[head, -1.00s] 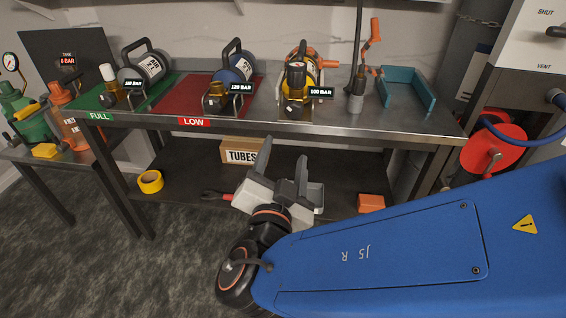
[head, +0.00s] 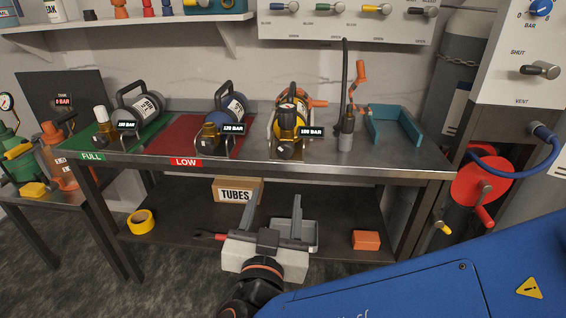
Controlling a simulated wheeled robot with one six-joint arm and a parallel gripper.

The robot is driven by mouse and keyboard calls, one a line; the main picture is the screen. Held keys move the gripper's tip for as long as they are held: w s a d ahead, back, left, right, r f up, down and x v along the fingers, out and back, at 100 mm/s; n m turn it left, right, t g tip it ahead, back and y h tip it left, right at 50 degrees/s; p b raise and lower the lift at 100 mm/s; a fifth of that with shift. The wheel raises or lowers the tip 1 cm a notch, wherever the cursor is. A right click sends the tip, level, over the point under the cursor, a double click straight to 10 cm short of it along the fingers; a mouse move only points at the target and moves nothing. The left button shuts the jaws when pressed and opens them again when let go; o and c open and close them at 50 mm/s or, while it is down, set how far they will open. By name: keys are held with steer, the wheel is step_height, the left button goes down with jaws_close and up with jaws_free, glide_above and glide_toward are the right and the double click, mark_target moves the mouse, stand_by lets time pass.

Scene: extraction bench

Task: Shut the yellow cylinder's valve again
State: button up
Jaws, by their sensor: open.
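The yellow cylinder (head: 299,110) lies on the steel bench, right of the red LOW mat, with a black carry handle above it and a "100 BAR" tag on its front right. Its brass valve (head: 287,137) with a dark knob (head: 284,152) faces the front edge. Whether the valve is open or shut cannot be told. My gripper (head: 285,213) is open and empty. It is in front of and below the bench top, its fingers pointing up and away, below the yellow cylinder and apart from it.
A blue cylinder (head: 232,108) lies on the red mat (head: 168,142), a grey one (head: 148,103) on the green mat (head: 98,138). The bench's front edge (head: 380,171) lies above my gripper.

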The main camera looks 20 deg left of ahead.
steer(key=n, duration=3.6)
glide_toward(285, 152)
steer(key=x, duration=0.8)
steer(key=shift+w, duration=0.4)
steer(key=c, duration=1)
